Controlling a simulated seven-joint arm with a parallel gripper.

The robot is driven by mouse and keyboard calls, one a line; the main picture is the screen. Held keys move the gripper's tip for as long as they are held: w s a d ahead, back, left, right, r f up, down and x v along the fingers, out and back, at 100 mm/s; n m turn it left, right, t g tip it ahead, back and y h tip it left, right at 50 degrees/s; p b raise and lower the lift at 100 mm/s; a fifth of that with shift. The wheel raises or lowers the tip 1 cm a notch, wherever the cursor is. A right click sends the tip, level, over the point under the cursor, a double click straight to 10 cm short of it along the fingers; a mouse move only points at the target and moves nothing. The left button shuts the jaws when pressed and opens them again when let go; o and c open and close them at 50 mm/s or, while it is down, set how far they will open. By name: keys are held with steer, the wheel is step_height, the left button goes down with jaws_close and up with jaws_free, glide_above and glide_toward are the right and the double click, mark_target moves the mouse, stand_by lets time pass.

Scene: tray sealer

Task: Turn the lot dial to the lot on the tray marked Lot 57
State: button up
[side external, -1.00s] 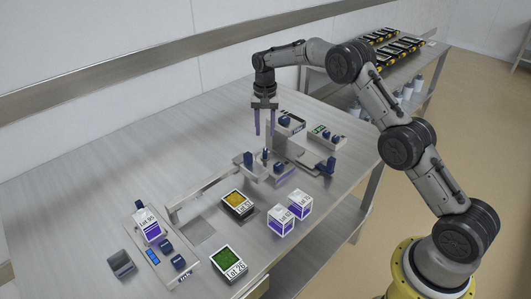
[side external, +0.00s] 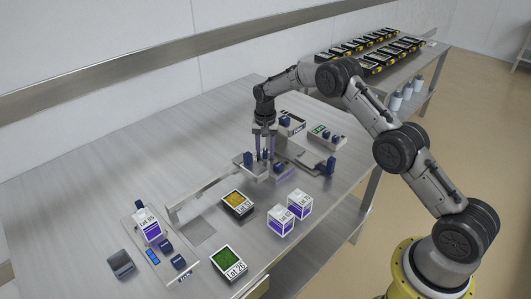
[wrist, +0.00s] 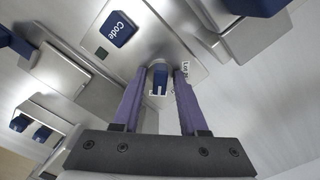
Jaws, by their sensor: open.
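My gripper (side external: 265,157) points down over the sealer (side external: 248,168). In the wrist view its two purple fingers (wrist: 158,80) are apart, on either side of a small blue knob (wrist: 160,76). Contact cannot be told. A white label reading "Lot" and a number, partly hidden, shows beside the right finger, so the knob appears to be the lot dial. A blue part marked Code (wrist: 117,29) is nearby. A tray with orange contents (side external: 236,199) has a lot label too small to read surely.
Two white-and-purple boxes (side external: 281,219) (side external: 300,203) stand in front of the sealer. A panel at left carries blue controls and a Lot 95 card (side external: 148,225). A grey holder (side external: 120,263) lies at far left. Small control boxes (side external: 327,137) stand behind right. The left tabletop is clear.

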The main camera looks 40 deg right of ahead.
steer(key=c, duration=0.6)
steer(key=n, duration=0.5)
steer(key=shift+c, duration=0.2)
steer(key=n, duration=0.5)
steer(key=o, duration=0.6)
steer(key=shift+o, duration=0.2)
steer(key=shift+r, duration=0.1)
